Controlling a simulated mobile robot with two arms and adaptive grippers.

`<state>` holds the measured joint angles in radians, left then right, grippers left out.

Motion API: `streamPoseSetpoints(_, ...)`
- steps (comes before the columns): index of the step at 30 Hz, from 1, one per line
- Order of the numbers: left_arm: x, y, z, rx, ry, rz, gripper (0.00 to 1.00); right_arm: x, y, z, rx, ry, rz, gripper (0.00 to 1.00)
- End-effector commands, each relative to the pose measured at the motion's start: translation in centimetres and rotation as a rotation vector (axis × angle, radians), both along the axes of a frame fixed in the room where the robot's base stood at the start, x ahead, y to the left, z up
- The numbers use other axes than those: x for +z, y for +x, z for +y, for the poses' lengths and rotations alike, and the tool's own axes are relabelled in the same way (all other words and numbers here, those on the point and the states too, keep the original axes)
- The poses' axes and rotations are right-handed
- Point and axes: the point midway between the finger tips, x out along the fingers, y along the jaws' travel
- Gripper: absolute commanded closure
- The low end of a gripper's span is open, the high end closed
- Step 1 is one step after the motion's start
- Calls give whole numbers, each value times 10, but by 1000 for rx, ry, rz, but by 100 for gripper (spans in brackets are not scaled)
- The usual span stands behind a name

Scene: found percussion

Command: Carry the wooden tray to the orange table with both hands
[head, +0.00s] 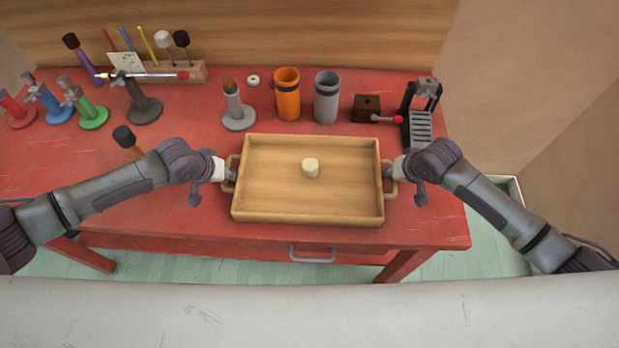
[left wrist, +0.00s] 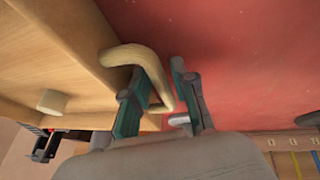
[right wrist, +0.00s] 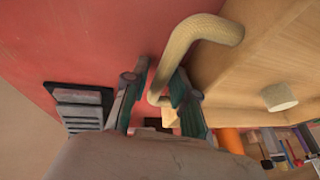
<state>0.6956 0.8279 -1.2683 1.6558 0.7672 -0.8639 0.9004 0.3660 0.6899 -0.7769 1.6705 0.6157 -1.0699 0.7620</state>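The wooden tray (head: 260,213) rests on the red table, with a small cream cylinder (head: 310,168) lying in it. It has a loop handle at each short side. My left gripper (head: 228,177) is at the left handle (left wrist: 163,85); one finger is inside the loop and one outside, with a gap around the bar. My right gripper (head: 389,177) straddles the right handle (right wrist: 176,52) the same way, its fingers apart. My arms partly hide both handles in the head view. No orange table is in view.
The red table (head: 190,105) holds an orange cup (head: 287,95), a grey cup (head: 326,98), a dark box (head: 367,107) and a black ridged stand (head: 418,128) behind the tray. Several coloured stands are at the left. A wooden wall (head: 280,35) closes the back.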

Motion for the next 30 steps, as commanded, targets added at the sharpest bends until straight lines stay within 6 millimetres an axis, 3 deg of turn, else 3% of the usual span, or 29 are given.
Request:
streamPoseSetpoints(9, -2, 1, 0, 0, 1, 0, 73, -2, 1, 1, 1, 0, -1, 73)
streamPoseSetpoints(15, -2, 1, 0, 0, 1, 0, 100, -2, 1, 0, 1, 0, -1, 100)
streamPoseSetpoints(30, -1, 1, 0, 1, 0, -1, 100, 0, 2, 0, -1, 0, -3, 100)
